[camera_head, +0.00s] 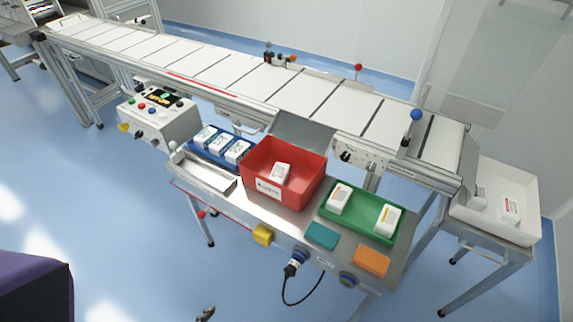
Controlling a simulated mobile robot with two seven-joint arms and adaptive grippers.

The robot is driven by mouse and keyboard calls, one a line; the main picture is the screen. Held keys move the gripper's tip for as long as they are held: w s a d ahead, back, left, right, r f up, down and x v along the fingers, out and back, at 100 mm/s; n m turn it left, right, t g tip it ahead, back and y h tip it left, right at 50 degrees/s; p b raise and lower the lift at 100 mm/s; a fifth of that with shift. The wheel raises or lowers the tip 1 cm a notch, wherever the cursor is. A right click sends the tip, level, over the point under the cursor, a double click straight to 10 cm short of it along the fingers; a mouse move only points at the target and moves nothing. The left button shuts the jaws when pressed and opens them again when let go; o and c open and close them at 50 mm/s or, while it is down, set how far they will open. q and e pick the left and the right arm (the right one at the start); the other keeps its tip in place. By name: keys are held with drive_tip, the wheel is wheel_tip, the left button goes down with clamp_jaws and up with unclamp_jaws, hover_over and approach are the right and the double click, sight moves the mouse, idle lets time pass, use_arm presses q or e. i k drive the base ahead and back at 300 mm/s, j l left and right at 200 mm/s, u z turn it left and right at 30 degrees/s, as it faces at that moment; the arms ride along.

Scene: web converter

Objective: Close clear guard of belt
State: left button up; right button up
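The conveyor belt (225,70), with white sections split by dark lines, runs from the upper left to the right. A large see-through panel (508,62) stands upright behind the belt's right end. It looks like the clear guard in a raised position, but its hinge is hard to make out. A small dark tip (205,314) at the bottom edge may be my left gripper, far from the belt and mostly cut off. My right gripper is not in view.
A front bench holds a red bin (251,163), a green tray (357,234) and a blue tray (195,147) with white packs. A control box (158,122) stands left. A white bin (525,224) is at the right end. The blue floor in front is mostly clear.

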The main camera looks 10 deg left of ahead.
sight(568, 10)
drive_tip(key=l+u, duration=0.45)
drive_tip(key=l, duration=2.65)
drive_tip(key=i, duration=0.05)
